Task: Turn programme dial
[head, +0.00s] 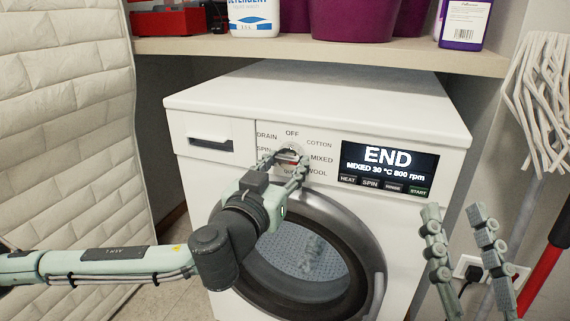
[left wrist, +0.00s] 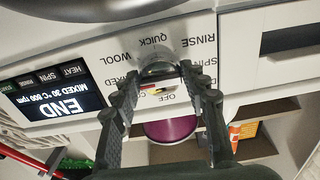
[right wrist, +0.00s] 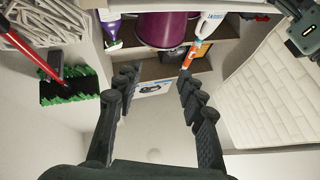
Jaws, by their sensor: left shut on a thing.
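The programme dial (head: 292,149) is a round silver knob on the white washing machine's (head: 310,95) front panel. Labels ring it: OFF, COTTON, MIXED, WOOL, QUICK, RINSE, SPIN and DRAIN. My left gripper (head: 286,163) is shut on the dial, with one finger on each side. The dial (left wrist: 155,68) also shows between the fingertips in the left wrist view; where its pointer stands I cannot tell. The display (head: 389,168) reads END, MIXED 30 °C 800 rpm. My right gripper (head: 456,210) is open and empty, right of the machine's door.
A shelf (head: 330,52) with purple tubs and bottles hangs above the machine. A white quilted mattress (head: 70,120) stands at the left. A string mop (head: 543,90) and a red pole (head: 545,260) stand at the right, near a wall socket (head: 480,268).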

